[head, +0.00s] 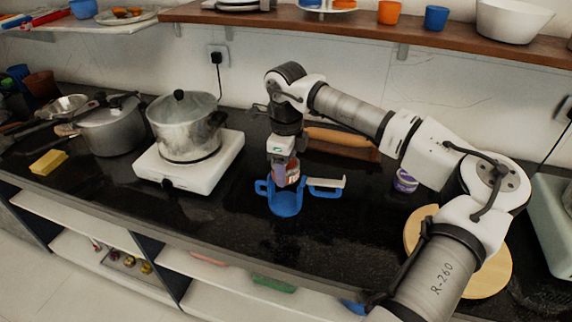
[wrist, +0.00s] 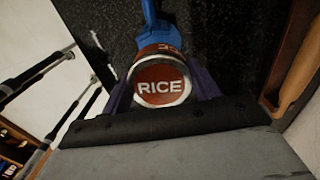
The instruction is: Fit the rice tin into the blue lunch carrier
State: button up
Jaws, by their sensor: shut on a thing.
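The rice tin (head: 291,178) has a red-brown lid marked RICE, which faces the camera in the wrist view (wrist: 162,80). My gripper (head: 285,168) is shut on the tin, with a dark purple finger on each side of it in the wrist view. The blue lunch carrier (head: 285,205) stands on the black counter directly below, with loops at its left and right sides. The tin's lower end is at the carrier's rim; I cannot tell whether it is inside. In the wrist view, part of the carrier (wrist: 151,22) shows beyond the tin.
A steel pot (head: 185,130) stands on a white hob (head: 190,165) to the left. A purple-labelled tin (head: 405,181) and a round wooden board (head: 490,268) are to the right. A brown wooden roller-like object (head: 340,138) lies behind. The counter's front edge is close to the carrier.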

jog(key=shift+f, duration=0.25)
jog(key=shift+f+b, duration=0.35)
jog(key=shift+b, duration=0.2)
jog(key=shift+f, duration=0.3)
jog(key=shift+f+b, duration=0.7)
jog(key=shift+b, duration=0.1)
jog(key=shift+f, duration=0.15)
jog(key=shift+f+b, duration=0.6)
jog(key=shift+b, duration=0.1)
jog(key=shift+f, duration=0.2)
dwell(0.4)
jog(key=shift+f+b, duration=0.5)
jog(key=shift+b, duration=0.1)
jog(key=shift+f, duration=0.3)
